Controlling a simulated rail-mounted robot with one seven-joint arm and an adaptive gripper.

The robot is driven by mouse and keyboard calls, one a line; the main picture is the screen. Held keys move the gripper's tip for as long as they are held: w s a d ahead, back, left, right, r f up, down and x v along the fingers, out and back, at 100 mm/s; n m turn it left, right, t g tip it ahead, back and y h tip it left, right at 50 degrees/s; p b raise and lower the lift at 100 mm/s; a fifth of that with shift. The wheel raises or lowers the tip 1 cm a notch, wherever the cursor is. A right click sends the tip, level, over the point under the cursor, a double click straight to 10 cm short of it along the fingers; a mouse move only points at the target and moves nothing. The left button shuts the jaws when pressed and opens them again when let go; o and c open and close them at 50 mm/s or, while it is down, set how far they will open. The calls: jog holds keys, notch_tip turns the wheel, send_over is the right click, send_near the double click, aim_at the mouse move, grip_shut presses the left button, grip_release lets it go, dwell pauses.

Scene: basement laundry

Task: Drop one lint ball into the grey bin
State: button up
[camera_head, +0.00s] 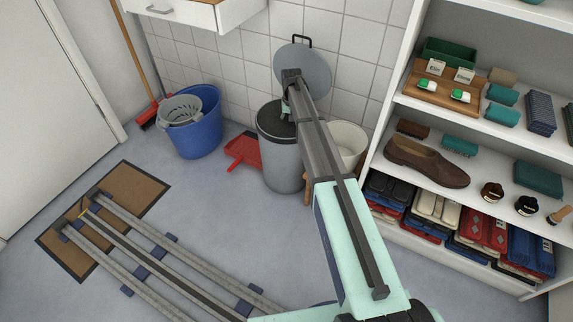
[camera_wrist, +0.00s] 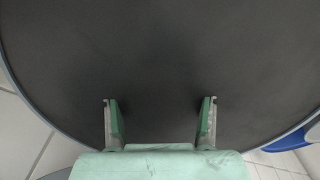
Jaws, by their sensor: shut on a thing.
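The grey bin (camera_head: 283,165) stands upright on the floor by the tiled wall, with its dark round top facing up. My gripper (camera_head: 288,113) points down at the bin's top. In the wrist view, my gripper's two fingers (camera_wrist: 160,115) stand apart in front of a wide dark round area (camera_wrist: 160,50) with a pale rim. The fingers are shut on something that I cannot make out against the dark. No lint ball can be told apart in either view.
A round grey lid (camera_head: 312,70) with a black handle stands upright behind the bin. A cream bin (camera_head: 348,137) and a loaded shelf unit (camera_head: 400,100) are on the right.

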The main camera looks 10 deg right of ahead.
jog(key=shift+f+b, duration=1.25)
jog(key=shift+f, duration=0.55)
jog(key=o, duration=0.8)
jog(key=shift+o, duration=0.2)
jog(key=shift+r, duration=0.1)
notch_tip(320, 180, up, 12)
jog(key=shift+f, duration=0.1)
